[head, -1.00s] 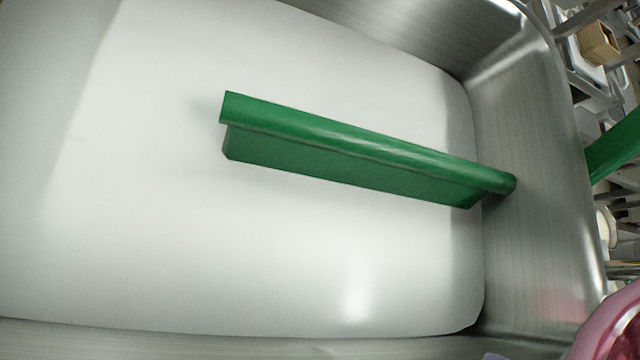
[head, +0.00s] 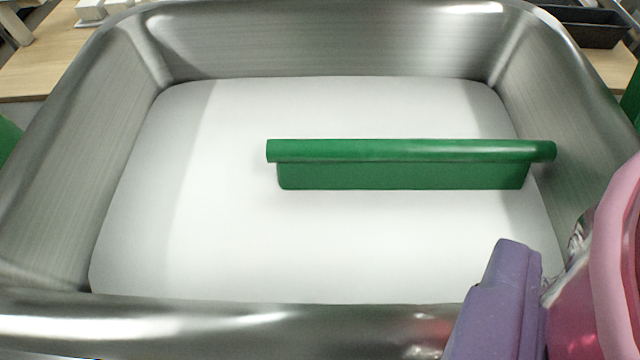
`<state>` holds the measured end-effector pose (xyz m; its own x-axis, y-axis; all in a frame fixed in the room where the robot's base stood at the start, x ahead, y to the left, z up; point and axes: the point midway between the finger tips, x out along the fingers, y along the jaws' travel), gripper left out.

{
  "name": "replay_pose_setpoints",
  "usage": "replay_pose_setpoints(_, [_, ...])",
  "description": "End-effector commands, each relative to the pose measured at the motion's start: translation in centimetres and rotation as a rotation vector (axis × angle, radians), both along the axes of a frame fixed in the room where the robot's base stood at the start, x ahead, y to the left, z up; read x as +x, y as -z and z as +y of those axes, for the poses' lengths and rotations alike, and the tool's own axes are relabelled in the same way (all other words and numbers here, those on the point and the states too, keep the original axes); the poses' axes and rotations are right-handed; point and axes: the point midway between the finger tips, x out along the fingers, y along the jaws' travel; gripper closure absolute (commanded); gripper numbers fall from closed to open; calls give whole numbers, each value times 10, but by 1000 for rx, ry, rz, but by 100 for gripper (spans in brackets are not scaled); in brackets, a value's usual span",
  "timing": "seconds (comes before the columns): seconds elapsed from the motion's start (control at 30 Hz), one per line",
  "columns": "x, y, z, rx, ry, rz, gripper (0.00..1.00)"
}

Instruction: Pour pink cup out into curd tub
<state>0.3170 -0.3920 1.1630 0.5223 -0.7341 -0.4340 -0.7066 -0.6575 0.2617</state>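The curd tub (head: 300,325) is a large steel basin that fills most of the head view, with a smooth white mass (head: 220,230) inside. The pink cup (head: 615,265) is at the lower right, cut off by the picture edge, above the tub's near right rim. Its inside is hidden from this angle. A purple finger of my gripper (head: 505,300) lies against the left side of the cup, and the gripper looks shut on it. The other finger is out of sight.
A green bladed bar (head: 410,160) lies across the right half of the tub, its right end close to the right wall. A wooden surface (head: 45,60) with white blocks (head: 92,10) is behind at left. A dark tray (head: 590,25) is at back right.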

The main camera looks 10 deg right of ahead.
Motion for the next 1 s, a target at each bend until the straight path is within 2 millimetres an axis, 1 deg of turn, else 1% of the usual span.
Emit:
replay_pose_setpoints(0.03, [-2,7,-1,3,2,-14,57])
replay_pose_setpoints(0.3, [-4,11,-3,34,-2,-72,57])
replay_pose_setpoints(0.63, [-8,13,-5,82,-5,-162,57])
replay_pose_setpoints(0.73, [-10,7,-5,98,-4,-190,57])
replay_pose_setpoints(1.0, [-13,9,-7,123,-2,-237,57])
